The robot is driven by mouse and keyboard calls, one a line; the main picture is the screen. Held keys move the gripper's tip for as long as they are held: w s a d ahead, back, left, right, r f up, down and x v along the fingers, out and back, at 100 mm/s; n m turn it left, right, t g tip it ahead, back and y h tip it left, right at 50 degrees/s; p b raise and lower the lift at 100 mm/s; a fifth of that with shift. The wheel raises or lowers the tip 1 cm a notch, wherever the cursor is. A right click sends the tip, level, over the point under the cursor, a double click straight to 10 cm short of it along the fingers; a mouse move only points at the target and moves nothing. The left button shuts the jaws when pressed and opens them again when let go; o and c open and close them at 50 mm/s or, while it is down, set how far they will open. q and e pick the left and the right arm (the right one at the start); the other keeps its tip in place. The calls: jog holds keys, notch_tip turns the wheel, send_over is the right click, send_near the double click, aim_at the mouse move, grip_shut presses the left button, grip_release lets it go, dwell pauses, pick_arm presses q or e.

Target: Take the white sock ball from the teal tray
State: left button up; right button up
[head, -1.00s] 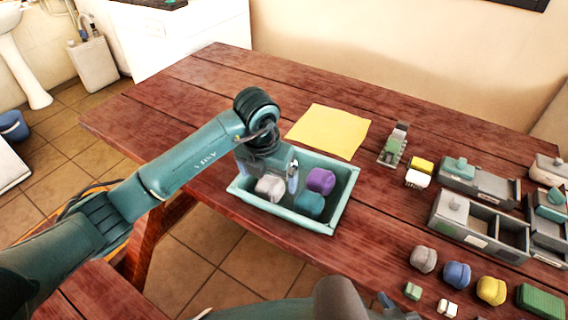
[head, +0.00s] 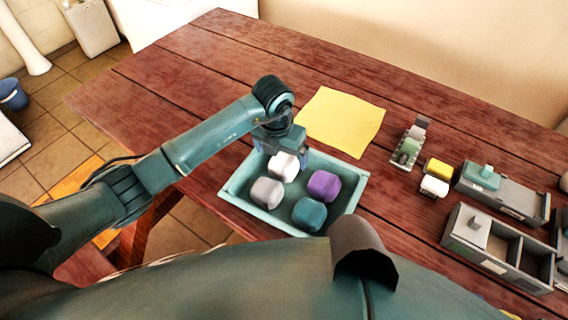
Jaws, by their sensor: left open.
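The teal tray (head: 240,196) sits on the wooden table near its front edge. In it, the white sock ball (head: 284,166) lies at the back left. A grey ball (head: 267,192), a purple ball (head: 323,186) and a teal ball (head: 309,215) share the tray. My left gripper (head: 281,151) is open over the tray's back left, pointing down right at the white sock ball. It hides the ball's upper edge; I cannot tell whether the fingers straddle it or touch it. My right gripper is out of view.
A yellow cloth (head: 341,120) lies behind the tray. To the right are a small grey holder with a green block (head: 408,150), yellow and white blocks (head: 436,175), and grey lidded boxes (head: 497,245). The table's back left is clear.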

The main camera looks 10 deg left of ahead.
aim_at(283, 161)
pick_arm(q)
jog(key=shift+w+d+f+p, duration=0.1)
jog(key=shift+w+f, duration=0.15)
jog(key=shift+f, duration=0.85)
jog(key=shift+w+a+f+p, duration=0.1)
jog(key=shift+w+f, duration=0.15)
jog(key=shift+f, duration=0.9)
jog(key=shift+w+d+f+p, duration=0.1)
jog(key=shift+w+f, duration=0.15)
jog(key=shift+f, duration=0.85)
jog(key=shift+c, duration=0.5)
jog(key=c, duration=0.9)
jog(key=shift+r, duration=0.1)
jog(key=shift+c, duration=0.2)
